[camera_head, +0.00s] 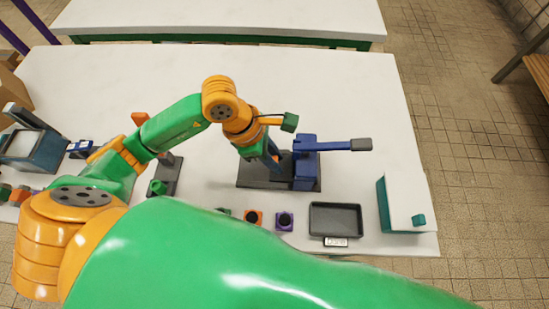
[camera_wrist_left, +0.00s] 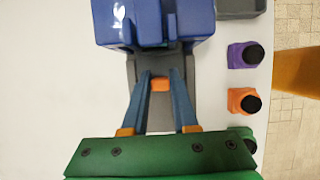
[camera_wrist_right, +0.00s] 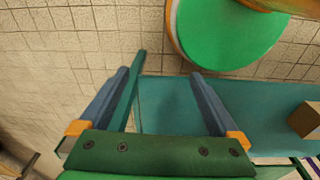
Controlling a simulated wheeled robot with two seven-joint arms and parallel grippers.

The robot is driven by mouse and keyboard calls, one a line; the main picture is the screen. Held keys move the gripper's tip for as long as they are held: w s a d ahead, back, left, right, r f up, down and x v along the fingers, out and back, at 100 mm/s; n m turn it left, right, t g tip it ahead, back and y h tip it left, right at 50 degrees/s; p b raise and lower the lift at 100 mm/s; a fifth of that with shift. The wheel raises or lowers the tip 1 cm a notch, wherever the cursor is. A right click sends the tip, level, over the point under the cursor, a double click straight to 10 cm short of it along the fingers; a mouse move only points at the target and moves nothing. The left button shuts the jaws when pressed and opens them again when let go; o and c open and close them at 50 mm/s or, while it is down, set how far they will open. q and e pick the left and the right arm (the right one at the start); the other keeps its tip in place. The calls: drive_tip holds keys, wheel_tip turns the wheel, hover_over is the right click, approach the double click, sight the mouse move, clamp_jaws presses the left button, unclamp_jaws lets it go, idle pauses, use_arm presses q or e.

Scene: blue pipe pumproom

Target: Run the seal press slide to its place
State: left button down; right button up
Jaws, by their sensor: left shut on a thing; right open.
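The seal press (camera_head: 305,160) stands on the white table, with a blue frame, a lever reaching right to a grey end, and a dark base plate (camera_head: 250,178). In the left wrist view its blue frame (camera_wrist_left: 155,22) lies just beyond my fingertips. My left gripper (camera_head: 273,160) is low over the base, left of the frame. In the left wrist view the gripper (camera_wrist_left: 160,80) is shut on a small orange block (camera_wrist_left: 160,85), apparently the slide's grip, above the grey base track. My right gripper (camera_wrist_right: 160,75) is open and empty, away from the press, seen only in its own wrist view.
An orange block (camera_head: 253,218) and a purple block (camera_head: 285,221), both with black tops, stand in front of the press. A dark tray (camera_head: 335,219) and a white-and-teal box (camera_head: 402,202) are to the right. The back of the table is clear.

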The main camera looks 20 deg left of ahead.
use_arm(q)
drive_tip(key=c, duration=0.9)
unclamp_jaws()
drive_tip(key=shift+c, duration=0.2)
drive_tip(key=shift+o, duration=1.3)
drive_tip(key=shift+d, duration=0.3)
drive_tip(key=shift+a+r, duration=0.25)
drive_tip(key=shift+r, duration=0.05)
drive_tip(key=v, duration=0.6)
drive_tip(key=shift+r, duration=0.15)
